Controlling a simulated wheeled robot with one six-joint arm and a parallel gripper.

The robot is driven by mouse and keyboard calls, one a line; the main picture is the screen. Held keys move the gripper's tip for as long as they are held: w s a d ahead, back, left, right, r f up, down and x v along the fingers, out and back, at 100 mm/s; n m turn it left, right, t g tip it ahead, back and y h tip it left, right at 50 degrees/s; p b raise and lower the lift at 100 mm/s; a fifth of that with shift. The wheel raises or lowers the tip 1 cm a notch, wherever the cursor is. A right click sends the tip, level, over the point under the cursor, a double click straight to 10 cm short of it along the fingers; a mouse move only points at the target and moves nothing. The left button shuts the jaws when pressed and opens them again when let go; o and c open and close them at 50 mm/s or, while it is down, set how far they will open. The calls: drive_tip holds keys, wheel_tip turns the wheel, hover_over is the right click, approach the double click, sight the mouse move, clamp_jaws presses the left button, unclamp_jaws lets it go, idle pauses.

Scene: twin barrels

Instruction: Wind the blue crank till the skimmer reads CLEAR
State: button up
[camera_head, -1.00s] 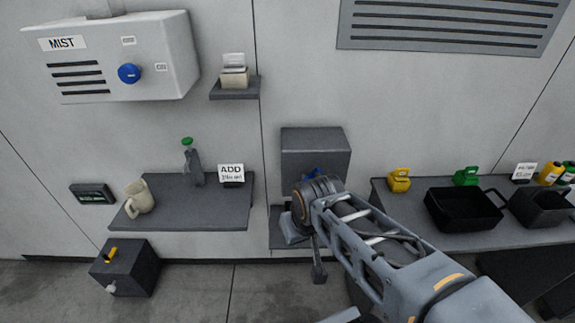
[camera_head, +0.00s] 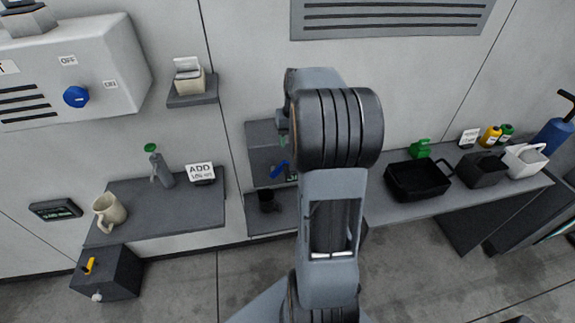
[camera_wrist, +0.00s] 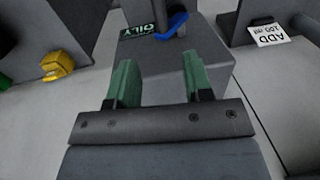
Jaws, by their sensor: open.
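The skimmer is a grey box (camera_head: 262,135) on the wall, partly hidden behind my arm in the head view. Its blue crank (camera_head: 279,169) shows just left of my arm. In the wrist view the blue crank (camera_wrist: 172,25) lies at the top, beyond my fingertips, next to a green-lettered display that reads OILY (camera_wrist: 145,30). My gripper (camera_wrist: 157,76) has two green fingers spread apart with nothing between them. It points at the grey box (camera_wrist: 212,62), short of the crank and not touching it. In the head view my arm hides most of the gripper.
A shelf (camera_head: 140,213) at left holds a beige jug (camera_head: 108,211), a bottle (camera_head: 159,168) and an ADD card (camera_head: 200,173). A dark cup (camera_head: 267,199) sits below the crank. A black tray (camera_head: 416,181) stands right of my arm. The yellow can (camera_wrist: 56,65) shows in the wrist view.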

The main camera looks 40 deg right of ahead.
sight(287, 169)
drive_tip(key=f, duration=0.4)
drive_tip(key=f+p, duration=0.1)
drive_tip(key=f, duration=0.2)
drive_tip(key=a+f, duration=0.1)
drive_tip(key=f, duration=0.3)
drive_tip(key=shift+w+a+f, duration=0.1)
drive_tip(key=shift+w+f, duration=0.15)
drive_tip(key=shift+f, duration=0.1)
drive_tip(key=shift+c, duration=0.2)
clamp_jaws()
